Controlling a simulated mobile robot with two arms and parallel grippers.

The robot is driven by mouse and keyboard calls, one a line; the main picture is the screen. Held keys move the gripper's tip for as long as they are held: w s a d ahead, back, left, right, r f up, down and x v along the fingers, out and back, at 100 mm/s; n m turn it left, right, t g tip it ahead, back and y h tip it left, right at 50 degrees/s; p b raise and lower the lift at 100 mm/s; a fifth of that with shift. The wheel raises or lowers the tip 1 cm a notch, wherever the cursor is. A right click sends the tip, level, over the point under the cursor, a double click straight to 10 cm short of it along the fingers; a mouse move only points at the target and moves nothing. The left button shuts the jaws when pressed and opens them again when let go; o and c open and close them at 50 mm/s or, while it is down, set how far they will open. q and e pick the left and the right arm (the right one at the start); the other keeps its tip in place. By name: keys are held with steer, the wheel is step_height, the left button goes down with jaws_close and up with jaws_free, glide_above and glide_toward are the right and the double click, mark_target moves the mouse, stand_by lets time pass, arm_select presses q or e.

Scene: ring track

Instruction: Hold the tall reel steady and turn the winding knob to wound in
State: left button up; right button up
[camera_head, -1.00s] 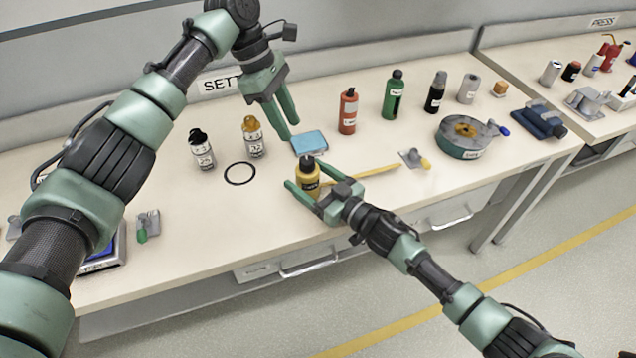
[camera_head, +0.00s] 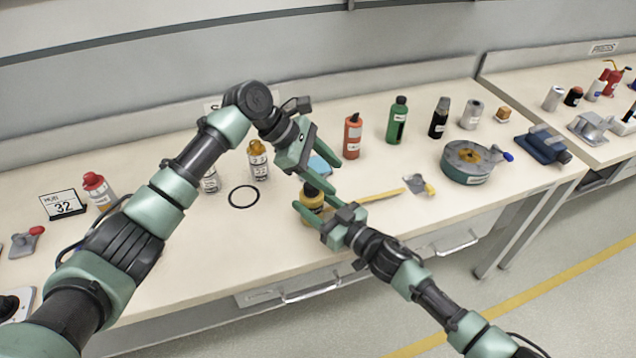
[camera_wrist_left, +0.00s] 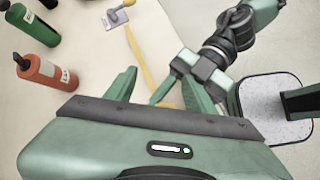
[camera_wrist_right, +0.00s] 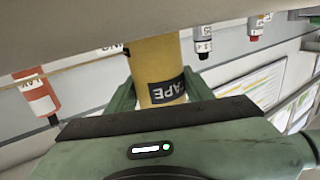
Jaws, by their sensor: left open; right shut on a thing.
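The tall yellow reel (camera_head: 312,203) stands upright near the bench's front edge, its dark knob (camera_head: 310,189) on top partly covered by my left gripper. My right gripper (camera_head: 314,214) is shut around the reel's body. In the right wrist view the yellow body (camera_wrist_right: 155,65) with its black TAPE label sits between the fingers. My left gripper (camera_head: 328,178) is open, tilted down, with its fingertips close above and beside the knob. Whether they touch it I cannot tell.
An orange bottle (camera_head: 352,137) and a green bottle (camera_head: 398,120) stand behind. A black ring (camera_head: 243,196) lies left; a wide round reel (camera_head: 467,163) stands right.

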arm_select(q)
steer(key=s+d+f+n+t+h, duration=0.2)
steer(key=s+d+n+h, duration=0.1)
steer(key=s+d+h, duration=0.15)
steer(key=s+a+f+n+t+y, duration=0.2)
steer(key=a+f+n+t, duration=0.1)
steer(key=a+n+t, duration=1)
steer(key=w+d+m+g, duration=0.1)
steer(key=w+d+m, duration=0.1)
steer(key=w+d, duration=0.4)
steer(key=w, duration=0.3)
steer(key=shift+w+d+f, duration=0.15)
steer(key=shift+w+d, duration=0.1)
steer(key=shift+d, duration=0.05)
steer(key=shift+h, duration=0.25)
jaws_close()
